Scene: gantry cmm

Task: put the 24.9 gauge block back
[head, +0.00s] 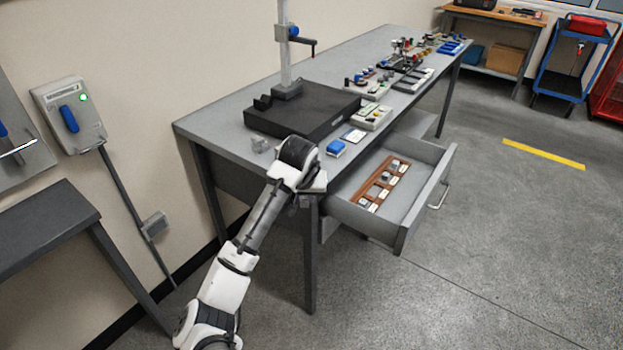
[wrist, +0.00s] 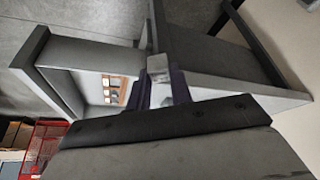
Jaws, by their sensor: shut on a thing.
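My gripper (wrist: 161,84) is shut on a small light grey block (wrist: 158,66), which shows between the dark fingertips in the wrist view. Its marking cannot be read, so I cannot confirm it is the 24.9 gauge block. In the head view my wrist is over the near end of the bench, left of the open drawer (head: 418,205), and hides the fingers and block. A brown wooden rack (head: 376,194) with grey blocks and white labels lies in the drawer. The rack also shows small in the wrist view (wrist: 113,82); its slot labels are unreadable.
The bench (head: 222,112) carries a black plate (head: 300,112) with a post, a blue item (head: 336,147), and several small parts farther back. The drawer's front panel and handle (head: 439,197) stick out to the right. Open floor lies beyond it.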

